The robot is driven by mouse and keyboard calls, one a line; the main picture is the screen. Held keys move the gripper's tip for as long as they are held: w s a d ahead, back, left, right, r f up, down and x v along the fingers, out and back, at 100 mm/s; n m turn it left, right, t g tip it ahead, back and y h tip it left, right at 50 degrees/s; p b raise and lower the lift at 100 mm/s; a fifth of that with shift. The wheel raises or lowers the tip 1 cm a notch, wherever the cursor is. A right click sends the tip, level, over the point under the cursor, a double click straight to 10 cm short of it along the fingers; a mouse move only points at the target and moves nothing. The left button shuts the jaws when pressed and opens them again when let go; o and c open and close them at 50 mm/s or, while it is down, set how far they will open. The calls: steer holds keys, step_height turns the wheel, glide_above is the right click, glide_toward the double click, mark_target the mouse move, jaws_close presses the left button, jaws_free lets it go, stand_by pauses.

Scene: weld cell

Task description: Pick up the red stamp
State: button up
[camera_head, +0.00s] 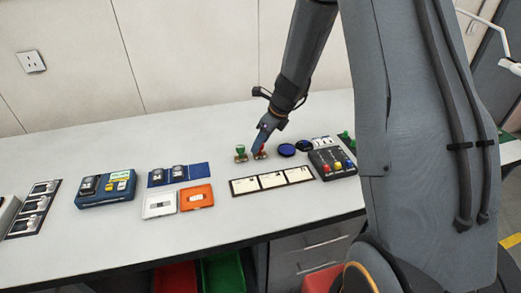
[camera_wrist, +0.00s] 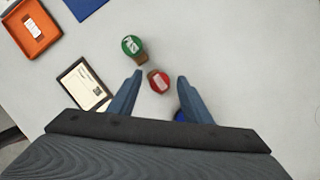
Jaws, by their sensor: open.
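The red stamp (camera_wrist: 158,82) stands on the table, with its red top between the two open fingers of my gripper (camera_wrist: 160,90) in the wrist view. Gaps show on both sides of it, so the fingers look apart from it. In the head view my gripper (camera_head: 266,134) points down at the red stamp (camera_head: 260,152) and partly hides it. A green stamp (camera_wrist: 132,46) stands close beside it, just outside the left finger in the wrist view. The green stamp also shows to the left in the head view (camera_head: 240,152).
A framed strip of white cards (camera_head: 272,181) lies in front. A black box with coloured knobs (camera_head: 333,162) stands at the right. An orange tray (camera_head: 197,197) lies to the left. Bare table lies behind the stamps.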

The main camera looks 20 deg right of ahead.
steer(key=shift+x, duration=0.8)
steer(key=c, duration=1.1)
step_height(320, 180, up, 10)
steer(key=shift+r+b, duration=0.1)
steer(key=shift+b, duration=0.55)
steer(key=o, duration=0.4)
steer(key=c, duration=0.3)
steer(key=shift+o, duration=0.5)
